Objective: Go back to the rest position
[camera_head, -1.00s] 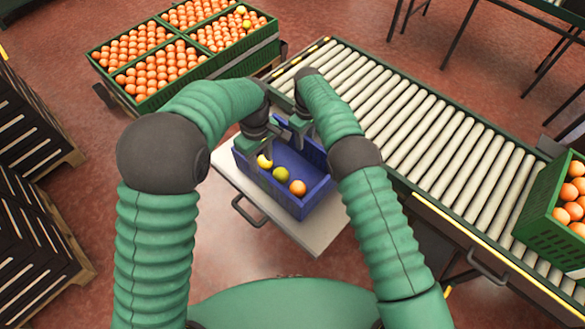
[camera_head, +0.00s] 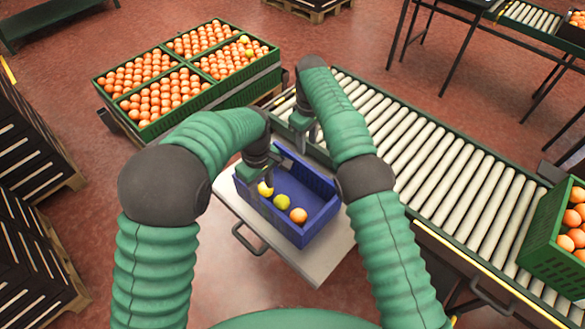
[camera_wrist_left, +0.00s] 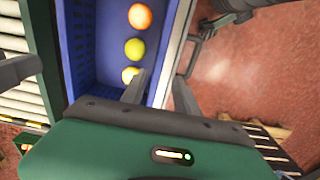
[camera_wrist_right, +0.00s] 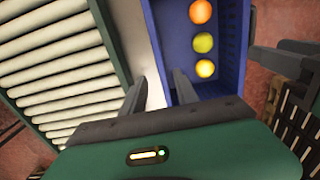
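A blue crate (camera_head: 292,236) stands on a pale table, with a yellow fruit (camera_head: 265,189), a yellow-green fruit (camera_head: 281,201) and an orange (camera_head: 298,215) in a row inside it. My left gripper (camera_head: 258,178) is over the crate's left end, beside the yellow fruit. In the left wrist view its fingers (camera_wrist_left: 160,90) stand apart with nothing between them but the crate's edge below. My right gripper (camera_head: 307,135) is beyond the crate's far side, near the conveyor. In the right wrist view its fingers (camera_wrist_right: 160,90) are apart and empty, above the crate's edge.
A roller conveyor (camera_head: 420,150) runs along the right, with a green crate of oranges (camera_head: 553,262) on it. Green crates full of oranges (camera_head: 165,122) stand at the back left. Dark stacked crates (camera_head: 30,235) stand at the far left. The pale tabletop (camera_head: 320,262) in front is clear.

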